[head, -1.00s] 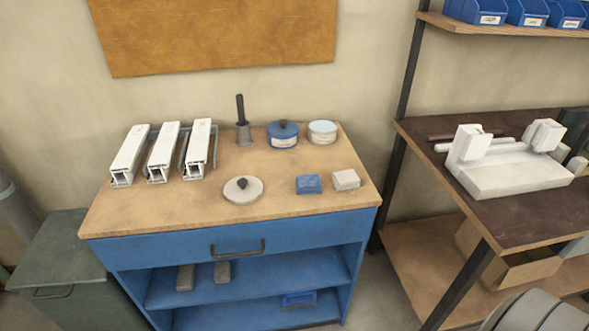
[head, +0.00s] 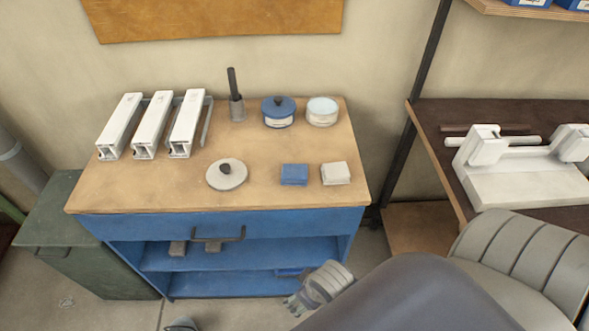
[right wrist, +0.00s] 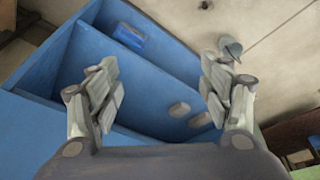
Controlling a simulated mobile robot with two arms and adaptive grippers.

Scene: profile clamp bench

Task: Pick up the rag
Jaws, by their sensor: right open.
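Two small folded cloth-like pads lie side by side near the front right of the wooden bench top: a blue one (head: 294,175) and a white one (head: 336,173). I cannot tell for sure which is the rag. My right gripper (head: 293,304) is low in front of the blue cabinet, below the bench top and apart from both pads. In the right wrist view its fingers (right wrist: 160,82) are spread with nothing between them, facing the cabinet's shelves. The pads are not in that view. My left gripper is not visible.
The bench top (head: 130,195) also bears white profiles (head: 152,125), a round lidded disc (head: 227,175), a brush in a holder (head: 236,100), a blue pot (head: 278,112) and a pale tin (head: 322,111). A clamp fixture (head: 520,185) stands right.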

